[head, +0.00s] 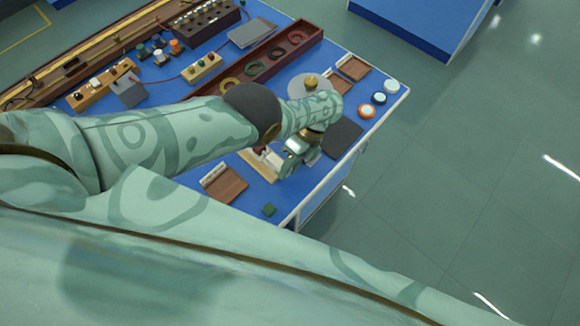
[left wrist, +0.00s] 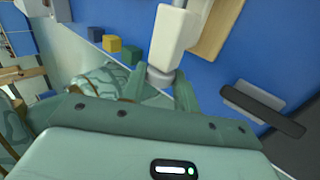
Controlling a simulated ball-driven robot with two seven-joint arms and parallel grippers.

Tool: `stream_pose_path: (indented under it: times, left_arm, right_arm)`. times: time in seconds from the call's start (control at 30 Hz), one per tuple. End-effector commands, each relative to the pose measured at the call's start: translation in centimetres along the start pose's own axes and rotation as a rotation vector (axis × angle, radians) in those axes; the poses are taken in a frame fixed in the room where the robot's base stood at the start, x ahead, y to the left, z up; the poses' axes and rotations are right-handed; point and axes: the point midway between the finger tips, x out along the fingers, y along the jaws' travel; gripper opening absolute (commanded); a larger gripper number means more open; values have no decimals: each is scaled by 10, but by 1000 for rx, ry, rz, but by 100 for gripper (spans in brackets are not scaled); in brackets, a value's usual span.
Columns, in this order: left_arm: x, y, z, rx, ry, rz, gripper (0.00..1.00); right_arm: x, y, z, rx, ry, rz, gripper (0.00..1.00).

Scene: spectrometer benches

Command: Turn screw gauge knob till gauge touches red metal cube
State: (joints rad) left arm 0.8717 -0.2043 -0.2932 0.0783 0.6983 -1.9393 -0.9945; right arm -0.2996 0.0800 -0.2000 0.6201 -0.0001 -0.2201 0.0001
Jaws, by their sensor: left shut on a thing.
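My left gripper (head: 290,165) is at the front part of the blue bench, largely covered by my own arm and wrist in the head view. In the left wrist view, its two green fingers (left wrist: 162,84) are closed around the grey knob (left wrist: 162,74) of the screw gauge. The pale body of the gauge (left wrist: 175,35) stretches away from the fingers beyond the knob. I cannot make out the red metal cube clearly, nor whether the gauge touches it. My right gripper is not in view.
Blue (left wrist: 95,33), yellow (left wrist: 112,43) and green (left wrist: 131,53) cubes stand along the bench edge. A brown tray (head: 224,184), a dark mat (head: 342,138) and round discs (head: 367,111) lie nearby. A long dark red rack (head: 300,37) holds rings. Open floor lies right of the bench.

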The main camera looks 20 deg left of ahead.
Motion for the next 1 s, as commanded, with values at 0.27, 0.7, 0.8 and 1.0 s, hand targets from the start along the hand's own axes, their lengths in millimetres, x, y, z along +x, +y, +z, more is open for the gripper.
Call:
stream_pose_path:
  times: [0.27,0.7,0.8,1.0]
  left_arm:
    - [1,0,0,1,0,0,52]
    - [-17,-1,0,1,0,-3,52]
    - [-39,-2,0,1,1,-5,52]
    - [-93,-3,0,2,2,-5,52]
  right_arm:
    - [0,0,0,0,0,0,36]
    - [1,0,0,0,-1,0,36]
    - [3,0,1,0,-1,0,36]
    - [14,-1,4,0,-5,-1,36]
